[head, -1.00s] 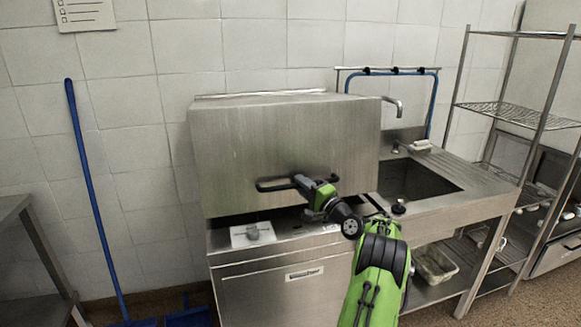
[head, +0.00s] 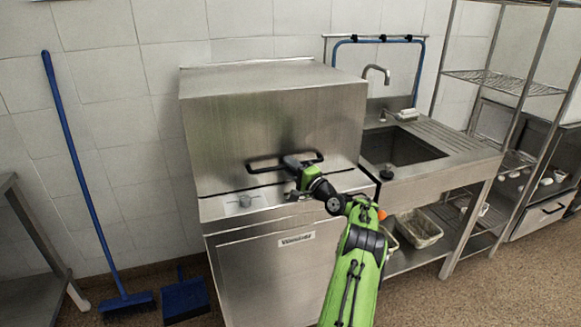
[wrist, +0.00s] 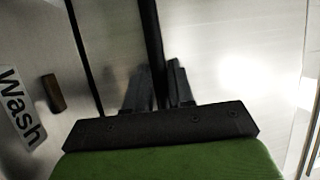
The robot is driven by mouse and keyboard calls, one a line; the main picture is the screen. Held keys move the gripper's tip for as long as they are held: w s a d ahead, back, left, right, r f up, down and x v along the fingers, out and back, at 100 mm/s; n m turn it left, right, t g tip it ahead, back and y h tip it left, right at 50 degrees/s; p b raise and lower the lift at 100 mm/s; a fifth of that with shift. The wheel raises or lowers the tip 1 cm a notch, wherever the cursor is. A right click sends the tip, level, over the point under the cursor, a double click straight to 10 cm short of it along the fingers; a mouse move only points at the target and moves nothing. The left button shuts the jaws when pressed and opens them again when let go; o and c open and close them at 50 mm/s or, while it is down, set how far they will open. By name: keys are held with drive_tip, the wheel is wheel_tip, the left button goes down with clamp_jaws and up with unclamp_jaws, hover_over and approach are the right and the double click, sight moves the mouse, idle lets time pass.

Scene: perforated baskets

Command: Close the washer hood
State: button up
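The washer hood (head: 262,120) is a large steel box low over the washer base (head: 270,265) in the head view. Its lower edge sits at the top of the control panel, with no wide dark gap visible along the front. The black bar handle (head: 262,166) runs across the hood's lower front. My gripper (head: 291,163) is at the right part of this handle. In the wrist view the dark bar passes between the two fingers of my gripper (wrist: 158,78), which lie close on either side of it. The exact finger contact is dark and hard to see.
A sink (head: 400,147) with a tap adjoins the washer on the right. A wire shelf rack (head: 500,82) stands further right. A blue broom (head: 80,170) and dustpan (head: 186,298) are at the left. The floor in front is clear at lower right.

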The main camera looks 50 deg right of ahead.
drive_tip(key=shift+o, duration=0.2)
drive_tip(key=shift+w+d+f, duration=0.15)
drive_tip(key=shift+w+f, duration=0.1)
drive_tip(key=shift+f, duration=0.25)
drive_tip(key=shift+s+f, duration=0.15)
drive_tip(key=shift+s, duration=0.15)
drive_tip(key=p+v, duration=0.2)
drive_tip(key=v, duration=1.3)
drive_tip(key=shift+r, duration=0.35)
